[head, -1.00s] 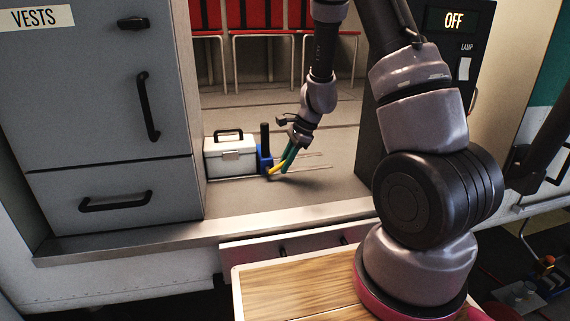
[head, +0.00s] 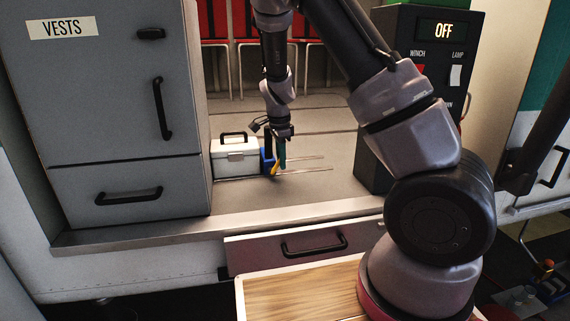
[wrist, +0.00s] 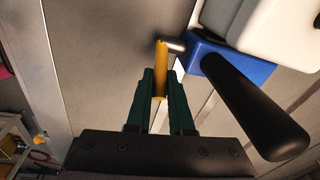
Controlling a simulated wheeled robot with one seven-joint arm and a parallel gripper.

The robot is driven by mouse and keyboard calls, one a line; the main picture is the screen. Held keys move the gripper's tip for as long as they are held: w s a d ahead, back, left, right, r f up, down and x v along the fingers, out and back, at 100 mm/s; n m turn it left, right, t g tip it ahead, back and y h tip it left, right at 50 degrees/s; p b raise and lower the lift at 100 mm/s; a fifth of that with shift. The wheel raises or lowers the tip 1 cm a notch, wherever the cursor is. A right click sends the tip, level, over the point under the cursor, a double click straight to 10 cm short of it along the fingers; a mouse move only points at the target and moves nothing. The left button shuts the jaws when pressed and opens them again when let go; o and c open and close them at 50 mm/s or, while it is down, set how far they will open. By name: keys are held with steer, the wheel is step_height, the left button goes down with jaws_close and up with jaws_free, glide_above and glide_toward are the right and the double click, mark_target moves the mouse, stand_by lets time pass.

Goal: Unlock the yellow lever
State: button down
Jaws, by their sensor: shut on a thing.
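The yellow lever (wrist: 160,60) sits between the two dark green fingers of my gripper (wrist: 161,76), which is shut on it in the wrist view. Its far end meets a short metal pin beside the blue block (wrist: 235,62). In the head view only a small piece of the yellow lever (head: 275,169) shows, low beside the blue block (head: 266,160). My gripper (head: 281,160) points down there, and its fingers hide part of the lever. A thick black handle (wrist: 252,105) sticks out of the blue block toward the wrist camera.
A white case (head: 234,157) with a black handle stands left of the blue block. Thin rails (head: 306,169) run right along the floor. The grey vests cabinet (head: 125,120) is at left; a black control box (head: 436,60) reading OFF is at right.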

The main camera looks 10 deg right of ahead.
steer(key=shift+a+r+h, duration=0.25)
steer(key=shift+a+h, duration=0.35)
steer(key=shift+h, duration=0.65)
steer(key=shift+a+r+h, duration=0.2)
steer(key=shift+a+h, duration=0.4)
steer(key=shift+h, duration=0.65)
steer(key=c, duration=0.8)
jaws_free()
